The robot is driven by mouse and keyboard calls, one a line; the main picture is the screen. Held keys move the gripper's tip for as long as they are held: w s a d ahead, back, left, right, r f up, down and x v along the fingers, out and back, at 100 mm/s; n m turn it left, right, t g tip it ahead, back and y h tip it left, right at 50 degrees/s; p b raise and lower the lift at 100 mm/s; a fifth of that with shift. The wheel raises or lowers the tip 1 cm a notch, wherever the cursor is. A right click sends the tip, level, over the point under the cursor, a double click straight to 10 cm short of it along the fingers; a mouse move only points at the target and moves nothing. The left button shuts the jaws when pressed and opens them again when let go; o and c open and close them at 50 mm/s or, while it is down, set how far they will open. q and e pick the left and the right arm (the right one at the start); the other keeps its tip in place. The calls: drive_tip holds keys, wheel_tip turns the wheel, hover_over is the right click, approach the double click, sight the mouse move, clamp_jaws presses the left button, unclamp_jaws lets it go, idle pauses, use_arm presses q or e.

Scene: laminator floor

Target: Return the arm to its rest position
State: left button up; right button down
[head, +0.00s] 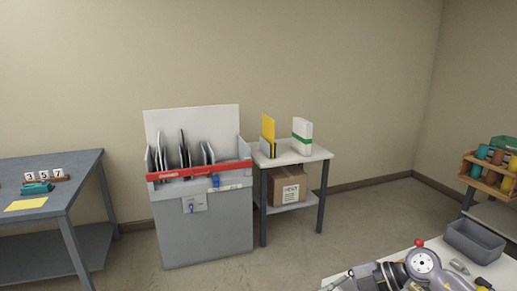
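Neither of my grippers shows in the head view, and I cannot see whether they are open or shut or what they hold.
A grey cabinet (205,230) with a red bar (199,170) holds several upright panels. Right of it, a small table (313,154) bears a yellow folder (268,128) and white-green pack (302,133); a carton (288,187) sits below. A blue-grey table (75,172) stands left. Floor between is clear.

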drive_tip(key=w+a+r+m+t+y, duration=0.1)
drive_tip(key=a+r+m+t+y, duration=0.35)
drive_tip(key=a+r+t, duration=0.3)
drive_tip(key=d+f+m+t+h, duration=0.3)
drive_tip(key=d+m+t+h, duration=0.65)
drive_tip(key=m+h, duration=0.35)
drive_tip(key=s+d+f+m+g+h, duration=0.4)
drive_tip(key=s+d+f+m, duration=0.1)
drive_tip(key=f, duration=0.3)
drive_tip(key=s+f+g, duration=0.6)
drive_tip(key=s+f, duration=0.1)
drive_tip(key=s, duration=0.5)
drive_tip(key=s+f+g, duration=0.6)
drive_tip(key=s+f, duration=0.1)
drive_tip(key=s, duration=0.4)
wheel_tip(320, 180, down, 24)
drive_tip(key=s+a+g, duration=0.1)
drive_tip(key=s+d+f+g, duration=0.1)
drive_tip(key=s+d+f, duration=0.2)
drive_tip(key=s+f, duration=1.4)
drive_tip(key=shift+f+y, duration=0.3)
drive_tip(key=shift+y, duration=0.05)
